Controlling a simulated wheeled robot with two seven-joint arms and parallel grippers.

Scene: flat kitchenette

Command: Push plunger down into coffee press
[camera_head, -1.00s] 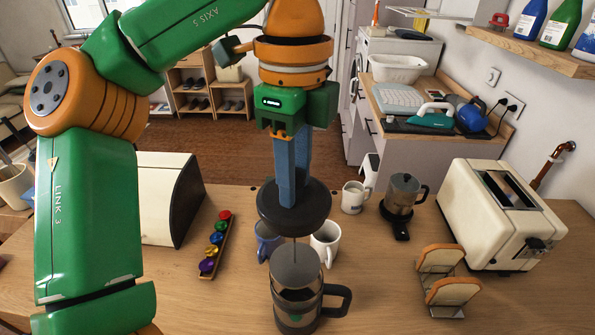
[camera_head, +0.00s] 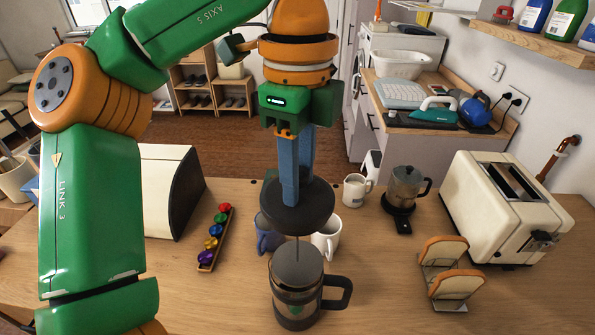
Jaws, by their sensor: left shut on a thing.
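The coffee press (camera_head: 292,310) stands upright on the wooden table at the front middle, with a dark lid and a handle to the right. A thin rod runs up from its lid to the wide dark round top of the plunger (camera_head: 318,207). The plunger is raised, with a short length of rod showing. My left gripper (camera_head: 291,196) comes down from above, its blue-grey fingers shut on the plunger at the middle of that dark top. The exact contact is partly hidden by the fingers. My right gripper is not in view.
A blue mug (camera_head: 268,238) and a white mug (camera_head: 328,240) stand close behind the press. A moka pot (camera_head: 404,185), small white jug (camera_head: 355,190), toaster (camera_head: 510,215) and toast rack (camera_head: 446,285) are to the right. Coloured capsules (camera_head: 213,243) lie left.

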